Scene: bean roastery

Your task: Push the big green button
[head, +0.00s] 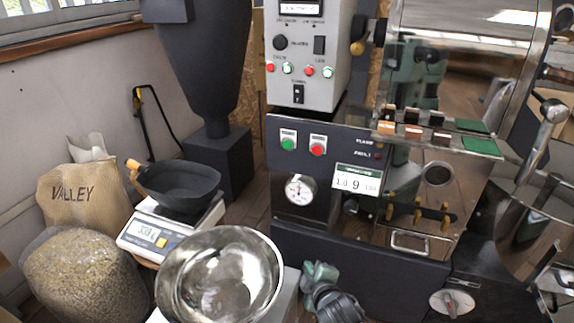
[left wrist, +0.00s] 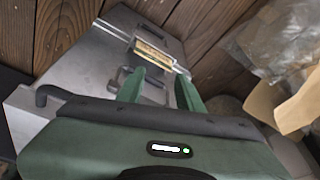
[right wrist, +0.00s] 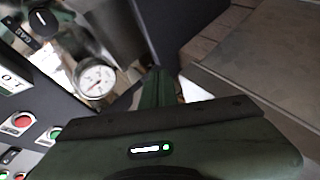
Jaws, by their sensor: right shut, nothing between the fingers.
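The big green button (head: 288,144) sits in a white-framed plate on the dark front panel of the roaster, left of a red button (head: 318,150). In the right wrist view the green button (right wrist: 50,133) is at the left, beside the red one. My right gripper (head: 319,272) is low in front of the roaster, below the buttons and apart from them. Its fingers (right wrist: 160,78) are together and empty in the right wrist view. My left gripper (left wrist: 159,80) is open and empty above a grey metal surface; I cannot make it out in the head view.
A round gauge (head: 300,190) is below the buttons. A steel bowl (head: 220,315) and a scale (head: 147,240) with a dark pan (head: 176,180) stand left of my right gripper. A grey control box (head: 308,95) with smaller green and red buttons is above the panel.

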